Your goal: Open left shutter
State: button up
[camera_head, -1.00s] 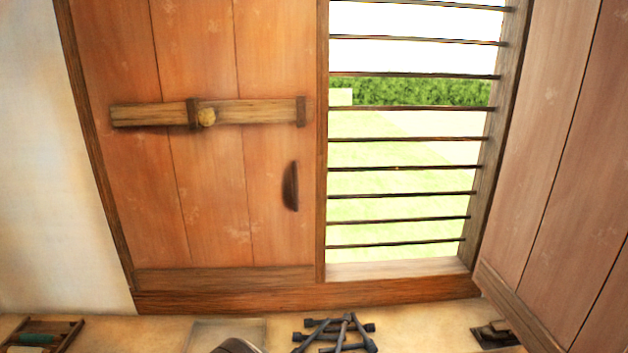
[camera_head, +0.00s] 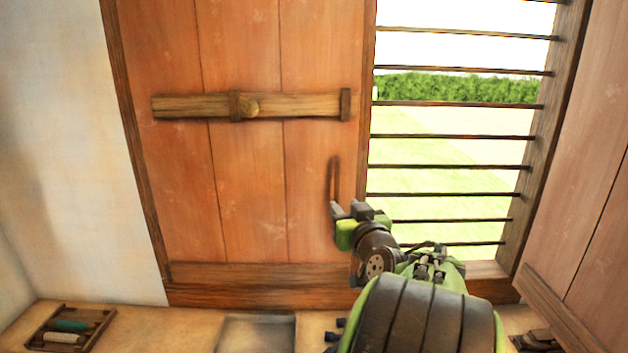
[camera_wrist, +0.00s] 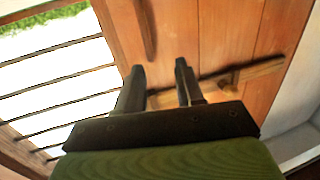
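The left shutter (camera_head: 240,190) is a closed panel of orange-brown planks. A horizontal wooden bar (camera_head: 195,105) with a round knob (camera_head: 250,107) lies across it, its right end at a bracket (camera_head: 345,104) on the panel. A slim vertical handle (camera_head: 333,178) is near the panel's right edge; it also shows in the wrist view (camera_wrist: 147,28). My gripper (camera_head: 347,209) is just below the handle in the head view. In the wrist view its two fingers (camera_wrist: 159,72) are apart with nothing between them; whether they touch the handle cannot be told.
The right shutter (camera_head: 590,190) stands swung open at the right. Horizontal bars (camera_head: 450,165) cross the open window half. On the ledge below are a tray with spools (camera_head: 72,332) and a shallow grey tray (camera_head: 255,333). My arm hides the ledge's middle.

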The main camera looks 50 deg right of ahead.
aim_at(338, 179)
jog(key=shift+h, duration=0.4)
jog(key=p+x, duration=0.1)
jog(key=x, duration=0.4)
jog(key=s+d+p+x, duration=0.1)
jog(key=x, duration=0.4)
jog(key=p+x, duration=0.2)
jog(key=x, duration=0.3)
jog(key=shift+d+r, duration=0.4)
jog(key=shift+d, duration=0.15)
grip_shut()
